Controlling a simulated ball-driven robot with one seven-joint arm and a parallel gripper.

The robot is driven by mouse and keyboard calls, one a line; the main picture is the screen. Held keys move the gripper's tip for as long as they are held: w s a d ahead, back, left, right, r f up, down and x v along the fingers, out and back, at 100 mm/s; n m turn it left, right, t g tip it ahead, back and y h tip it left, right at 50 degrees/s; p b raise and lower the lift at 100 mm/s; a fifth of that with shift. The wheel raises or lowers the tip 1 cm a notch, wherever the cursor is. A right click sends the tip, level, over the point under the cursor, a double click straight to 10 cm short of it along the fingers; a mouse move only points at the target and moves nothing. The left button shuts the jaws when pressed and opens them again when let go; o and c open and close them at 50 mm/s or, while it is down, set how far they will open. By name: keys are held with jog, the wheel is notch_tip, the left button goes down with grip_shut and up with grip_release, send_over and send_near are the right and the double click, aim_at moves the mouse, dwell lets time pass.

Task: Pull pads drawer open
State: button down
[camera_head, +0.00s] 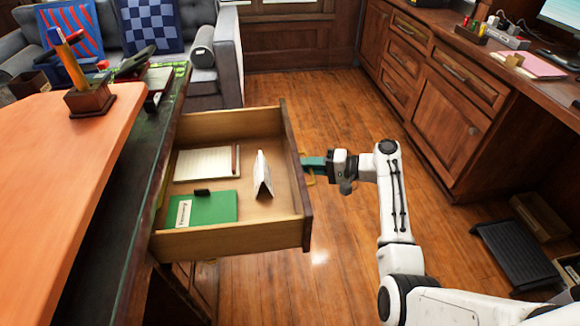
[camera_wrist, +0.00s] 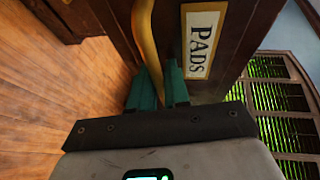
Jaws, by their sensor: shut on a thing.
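The pads drawer (camera_head: 232,244) stands pulled out from the dark green desk in the head view, with its inside showing. It holds a lined pad, a green pad and a folded white card. In the wrist view the drawer front (camera_wrist: 118,22) carries a label (camera_wrist: 204,40) reading "PADS". A brass handle (camera_wrist: 146,38) runs down the drawer front. My gripper (camera_wrist: 158,92) has its two green fingers on either side of the handle and is shut on it. In the head view my gripper (camera_head: 315,164) reaches the drawer front from the right.
An orange desktop (camera_head: 60,170) with a pencil holder (camera_head: 90,99) lies at left. A grey sofa (camera_head: 225,50) stands at the back. Wood cabinets (camera_head: 455,90) line the right side, with a black footrest (camera_head: 517,255) on the floor. Open wood floor (camera_head: 330,110) lies between.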

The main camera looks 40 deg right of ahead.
jog(key=shift+s+d+f, duration=0.1)
jog(key=shift+s+d, duration=0.45)
jog(key=shift+d, duration=0.1)
jog(key=c, duration=1.5)
grip_release()
jog(key=shift+o, duration=0.2)
jog(key=p+v, duration=0.2)
jog(key=v, duration=0.8)
jog(key=shift+s+d, duration=0.2)
jog(key=shift+s, duration=0.1)
